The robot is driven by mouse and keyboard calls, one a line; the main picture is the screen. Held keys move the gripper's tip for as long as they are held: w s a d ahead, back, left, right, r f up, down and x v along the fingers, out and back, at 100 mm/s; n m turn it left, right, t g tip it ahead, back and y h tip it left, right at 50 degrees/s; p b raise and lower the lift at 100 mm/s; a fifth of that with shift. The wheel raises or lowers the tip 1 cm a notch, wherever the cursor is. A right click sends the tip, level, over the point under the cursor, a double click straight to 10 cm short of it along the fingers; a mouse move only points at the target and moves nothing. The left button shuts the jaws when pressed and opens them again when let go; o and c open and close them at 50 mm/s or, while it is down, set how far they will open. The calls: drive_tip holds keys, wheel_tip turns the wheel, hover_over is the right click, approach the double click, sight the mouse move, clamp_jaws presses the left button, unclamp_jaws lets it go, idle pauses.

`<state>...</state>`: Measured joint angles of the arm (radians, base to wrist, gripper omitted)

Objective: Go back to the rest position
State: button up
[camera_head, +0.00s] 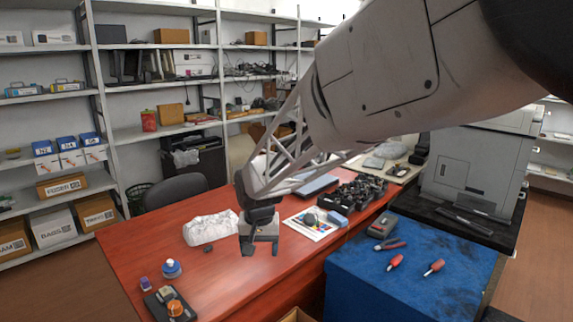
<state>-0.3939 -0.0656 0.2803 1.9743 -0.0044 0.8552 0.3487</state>
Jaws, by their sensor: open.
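My gripper (260,248) hangs over the middle of the red desk (220,277), fingers pointing down. It is open, and nothing shows between its fingers. My arm reaches in from the upper right and covers part of the far desk and shelves. A crumpled white bag (210,227) lies just left of my gripper. A sheet with coloured patches (312,224) lies to the right of it, with a dark rounded object and a small blue-grey block on it.
A black tray of dark parts (352,195) stands behind the sheet. A blue-covered bench (400,280) at right holds pliers (389,245) and red-handled screwdrivers (395,262). A large grey printer (474,165) stands behind it. Small items, including a blue-and-white one (171,268), sit at the desk's front left.

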drive_tip(key=s+d+r, duration=0.3)
drive_tip(key=s+d, duration=0.5)
drive_tip(key=d, duration=0.1)
drive_tip(key=s+d+r, duration=0.4)
drive_tip(key=s+d, duration=0.3)
drive_tip(key=d, duration=0.1)
drive_tip(key=s+d, duration=0.4)
drive_tip(key=s, duration=0.4)
drive_tip(key=s+d+f+t, duration=0.1)
drive_tip(key=s+d, duration=0.3)
drive_tip(key=s, duration=0.3)
drive_tip(key=shift+s+d+f+m+h, duration=0.2)
drive_tip(key=shift+s+m+h, duration=0.1)
drive_tip(key=shift+s+m, duration=0.1)
